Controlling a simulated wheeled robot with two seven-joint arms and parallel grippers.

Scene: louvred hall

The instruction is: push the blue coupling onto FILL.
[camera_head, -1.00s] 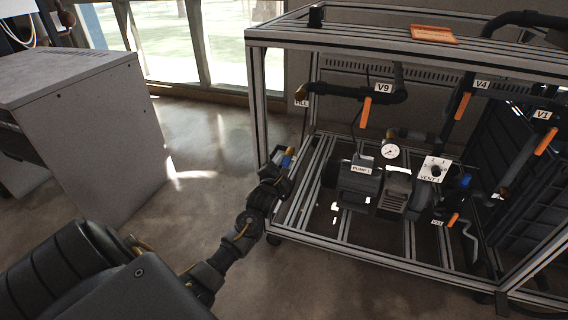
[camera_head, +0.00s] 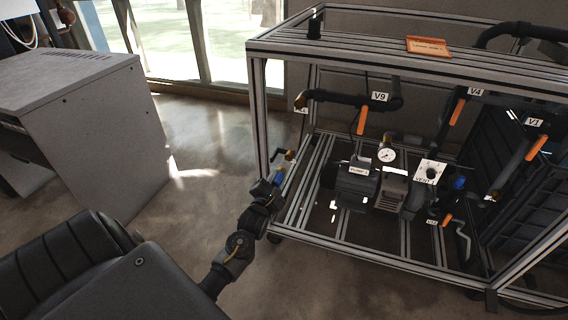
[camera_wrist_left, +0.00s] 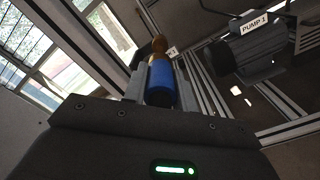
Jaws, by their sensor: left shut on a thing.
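My left gripper (camera_head: 273,182) is shut on the blue coupling (camera_head: 279,177), near the front left post of the pump frame. In the left wrist view the blue coupling (camera_wrist_left: 160,84) sits between the grey fingers of the left gripper (camera_wrist_left: 162,92). A brass piece (camera_wrist_left: 158,46) shows just beyond the blue part; I cannot tell whether it belongs to the coupling. FILL, a brass-ended black pipe stub (camera_head: 301,100), is higher on the frame, left of V9; its label is mostly hidden. In the head view the coupling is below and apart from this stub. My right gripper is not in view.
The pump frame (camera_head: 258,105) has a post close to my gripper. Pump 1 (camera_head: 356,184) and a gauge (camera_head: 387,155) stand inside it. Orange-handled valves V9, V4 and V1 are to the right. A grey cabinet (camera_head: 100,130) stands left, with clear floor between.

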